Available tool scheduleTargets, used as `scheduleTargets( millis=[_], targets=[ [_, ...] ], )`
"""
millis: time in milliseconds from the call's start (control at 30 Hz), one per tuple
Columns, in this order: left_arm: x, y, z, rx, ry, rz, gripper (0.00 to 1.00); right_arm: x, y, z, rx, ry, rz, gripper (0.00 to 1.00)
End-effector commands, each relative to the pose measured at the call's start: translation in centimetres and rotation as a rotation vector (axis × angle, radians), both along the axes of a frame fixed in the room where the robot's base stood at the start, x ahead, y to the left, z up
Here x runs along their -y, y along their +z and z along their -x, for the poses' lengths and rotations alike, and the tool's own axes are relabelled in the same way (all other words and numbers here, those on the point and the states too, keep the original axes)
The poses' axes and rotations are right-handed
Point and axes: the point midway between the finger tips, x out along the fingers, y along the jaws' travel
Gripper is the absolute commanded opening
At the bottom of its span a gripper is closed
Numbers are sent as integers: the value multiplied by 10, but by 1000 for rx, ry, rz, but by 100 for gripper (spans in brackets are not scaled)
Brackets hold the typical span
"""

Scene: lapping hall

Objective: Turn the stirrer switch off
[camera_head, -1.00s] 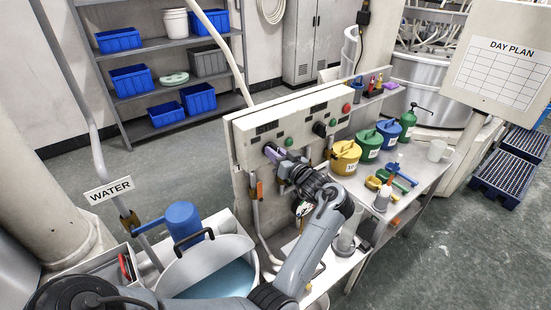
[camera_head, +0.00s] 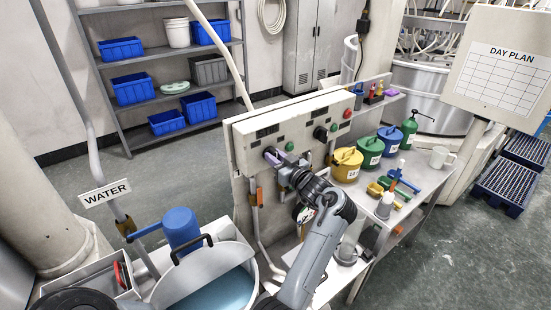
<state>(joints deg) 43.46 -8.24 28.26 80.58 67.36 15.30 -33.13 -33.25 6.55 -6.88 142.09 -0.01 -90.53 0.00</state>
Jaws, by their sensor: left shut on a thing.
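A pale control panel (camera_head: 246,150) stands upright at the back of the bench, with dark displays, green buttons and dark rotary switches. My left gripper (camera_head: 273,158) is at the panel's left half, shut on the rotary switch there. The fingers and a purple-grey part at their tips cover most of this switch, so its pointer and any label cannot be read. A second dark rotary switch (camera_head: 320,133) on the right half is free, with a red button (camera_head: 347,113) to its upper right. My right gripper is not in view.
A water vat (camera_head: 252,258) with a blue pump-like body (camera_head: 182,228) stands at lower left. Yellow, green and blue cans (camera_head: 346,163) stand on the bench right of the panel, close to my arm.

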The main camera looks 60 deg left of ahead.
Motion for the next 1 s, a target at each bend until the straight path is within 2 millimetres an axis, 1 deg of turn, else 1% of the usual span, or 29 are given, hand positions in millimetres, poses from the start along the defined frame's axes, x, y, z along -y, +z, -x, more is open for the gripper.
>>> scheduleTargets(
  millis=[33, 100, 167, 433, 567, 667, 767, 1000],
  targets=[
    [0, 1, 0, 4, 1, -1, 26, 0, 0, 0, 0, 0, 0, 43],
    [0, 1, 0, 3, 1, -1, 36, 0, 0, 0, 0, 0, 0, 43],
    [0, 1, 0, 3, 1, -1, 45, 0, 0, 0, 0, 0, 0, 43],
    [0, 0, 0, 1, 0, 0, 45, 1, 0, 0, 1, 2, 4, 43],
    [6, 0, -1, 1, -1, 0, 45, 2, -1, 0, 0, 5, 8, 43],
    [16, -1, -2, 1, -3, 1, 45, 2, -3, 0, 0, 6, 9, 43],
    [31, -1, -3, 2, -2, 1, 45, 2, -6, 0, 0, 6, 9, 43],
    [73, -1, -7, 1, -2, 1, 45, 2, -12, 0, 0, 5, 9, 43]
  ],
)
